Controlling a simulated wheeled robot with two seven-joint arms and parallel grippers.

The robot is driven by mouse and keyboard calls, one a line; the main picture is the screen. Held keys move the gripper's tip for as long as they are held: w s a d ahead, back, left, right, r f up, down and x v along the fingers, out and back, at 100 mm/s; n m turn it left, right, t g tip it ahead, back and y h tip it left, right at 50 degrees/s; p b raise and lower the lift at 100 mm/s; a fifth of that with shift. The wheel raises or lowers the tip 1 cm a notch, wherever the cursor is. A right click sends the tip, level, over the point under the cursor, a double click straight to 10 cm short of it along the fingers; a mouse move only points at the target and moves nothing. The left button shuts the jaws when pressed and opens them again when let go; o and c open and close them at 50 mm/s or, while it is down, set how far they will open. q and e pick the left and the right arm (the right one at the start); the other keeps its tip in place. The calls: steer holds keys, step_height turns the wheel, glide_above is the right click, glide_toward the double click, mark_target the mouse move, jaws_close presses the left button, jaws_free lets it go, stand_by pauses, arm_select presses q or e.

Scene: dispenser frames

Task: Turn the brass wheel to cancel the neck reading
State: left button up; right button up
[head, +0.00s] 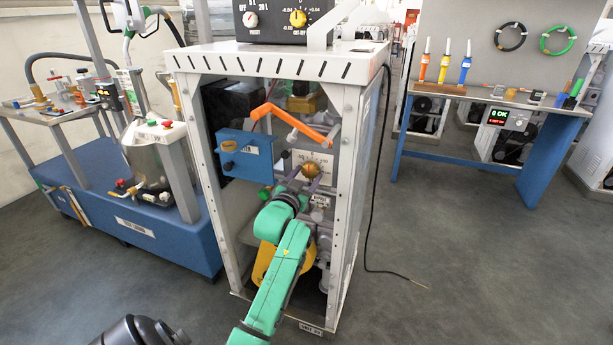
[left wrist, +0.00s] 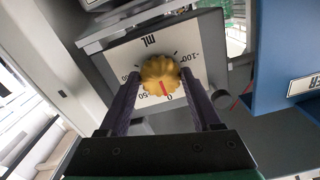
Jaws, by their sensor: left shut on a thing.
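The brass wheel (left wrist: 160,75) is a scalloped knob on a white dial plate (left wrist: 150,50) marked ML, with numbers around it. A red mark on the wheel points down in the left wrist view, close to the printed 0. My left gripper (left wrist: 161,80) has one dark finger on each side of the wheel and is shut on it. In the head view the wheel (head: 311,168) sits inside the dispenser frame, with my left gripper (head: 308,177) reaching it from below. The fingers hide parts of the wheel's sides. My right gripper is in neither view.
A blue box (head: 243,155) stands left of the wheel and an orange lever (head: 297,122) slants above it. The white frame post (head: 346,200) is close on the right.

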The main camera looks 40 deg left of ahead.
arm_select(q)
steer(key=n+p, duration=0.4)
steer(key=p, duration=0.1)
steer(key=shift+d+r+n, duration=0.1)
steer(key=shift+r+n, duration=0.2)
steer(key=n+p, duration=0.2)
steer(key=n, duration=0.1)
steer(key=shift+f, duration=0.1)
steer(key=shift+f+n+p, duration=0.1)
steer(key=shift+n+p, duration=0.6)
steer(key=shift+n, duration=0.1)
steer(key=o, duration=1.4)
